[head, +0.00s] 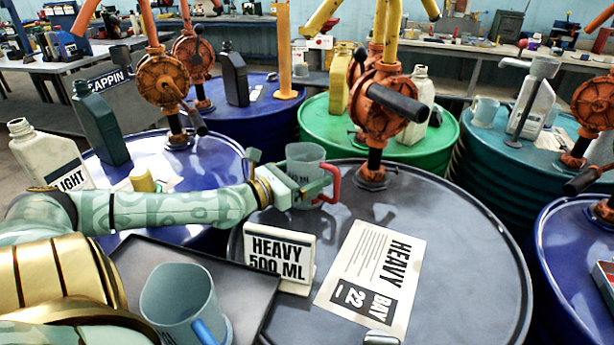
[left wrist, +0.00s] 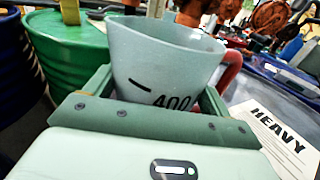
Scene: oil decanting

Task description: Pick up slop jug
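A grey-blue jug with a blue handle (head: 183,300), perhaps the slop jug, stands upright at the lower left in the head view. No label on it is readable. My left gripper (head: 310,182) has its fingers on either side of another grey jug with a red handle (head: 305,163), over the dark drum. In the left wrist view this jug (left wrist: 165,60) shows a 400 mark and fills the gap between the fingers; I cannot tell whether they press on it. Its base is partly hidden. My right gripper is not in view.
A dark tray (head: 135,252) lies under the blue-handled jug. A "HEAVY 500 ML" sign (head: 280,257) and a "HEAVY BAY 22" sheet (head: 372,277) are on the dark drum (head: 470,255). A pump (head: 375,115) rises behind. The drum's right side is clear.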

